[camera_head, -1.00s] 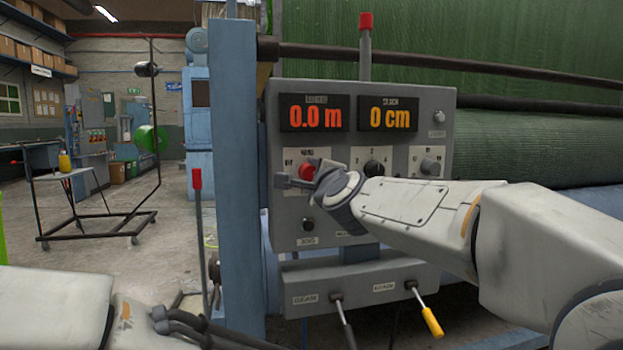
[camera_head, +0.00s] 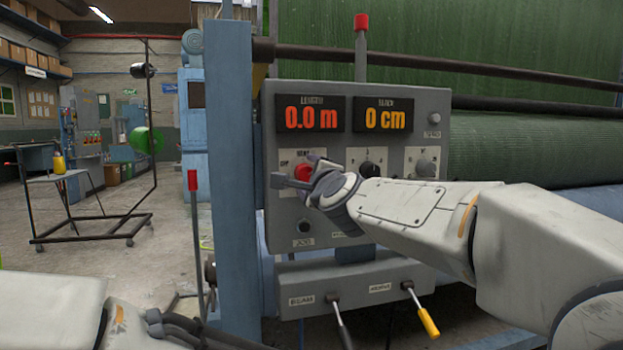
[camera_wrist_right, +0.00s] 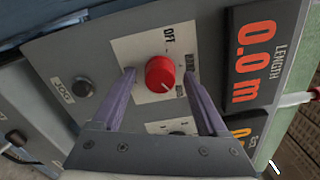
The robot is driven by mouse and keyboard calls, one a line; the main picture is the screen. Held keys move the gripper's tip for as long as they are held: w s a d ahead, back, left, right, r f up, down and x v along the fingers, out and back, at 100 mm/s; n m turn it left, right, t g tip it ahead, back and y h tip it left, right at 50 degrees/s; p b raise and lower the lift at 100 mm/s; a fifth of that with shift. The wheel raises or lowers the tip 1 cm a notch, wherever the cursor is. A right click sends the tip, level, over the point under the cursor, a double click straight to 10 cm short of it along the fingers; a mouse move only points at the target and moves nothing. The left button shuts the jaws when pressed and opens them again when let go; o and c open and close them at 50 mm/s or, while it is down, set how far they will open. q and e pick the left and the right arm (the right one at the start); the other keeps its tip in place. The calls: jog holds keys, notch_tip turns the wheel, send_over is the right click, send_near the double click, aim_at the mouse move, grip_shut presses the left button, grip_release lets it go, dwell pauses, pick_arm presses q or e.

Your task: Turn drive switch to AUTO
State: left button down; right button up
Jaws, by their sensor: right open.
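A red round knob, the drive switch (camera_head: 303,171), sits on a white label plate on the grey control panel (camera_head: 283,226). In the right wrist view the red knob (camera_wrist_right: 160,74) shows a small white mark on its lower right side. An OFF label is above it; the other labels are too small to read. My right gripper (camera_head: 297,174) is open in front of the panel. In the wrist view its two purple-grey fingers lie on either side of the knob, with a gap to each. My left arm shows at the lower left, but its jaws are not visible.
A dark knob (camera_head: 367,170) and a grey knob (camera_head: 426,167) are to the right of the red one. A black jog button (camera_head: 305,227) is below. Two levers, one yellow-tipped (camera_head: 428,320), stick out underneath. Displays (camera_head: 311,114) read 0.0 m and 0 cm. A blue post (camera_head: 232,180) stands left.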

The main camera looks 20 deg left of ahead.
jog(key=b+v, duration=0.1)
jog(key=v, duration=0.9)
jog(key=shift+s+d, duration=0.1)
jog(key=shift+d, duration=0.05)
jog(key=w+d+f+n+g+h, duration=0.1)
jog(key=d+f+n+g+h, duration=0.25)
jog(key=d+f, duration=0.75)
jog(key=w+d+f+n+g+h, duration=0.1)
jog(key=d+f+n+g+h, duration=0.35)
jog(key=f, duration=1.05)
jog(key=s+d+f+n+g+h, duration=0.2)
jog(key=s+d+f+n+g, duration=0.35)
jog(key=s+d+f, duration=1.3)
jog(key=s+a+r+n+g+y, duration=0.1)
jog(key=s+a+r+n, duration=0.7)
jog(key=s+a, duration=0.4)
notch_tip(320, 180, up, 35)
jog(key=p, duration=3.5)
jog(key=shift+w+a+f, duration=0.2)
jog(key=shift+w+a, duration=0.15)
jog(key=shift+a, duration=0.05)
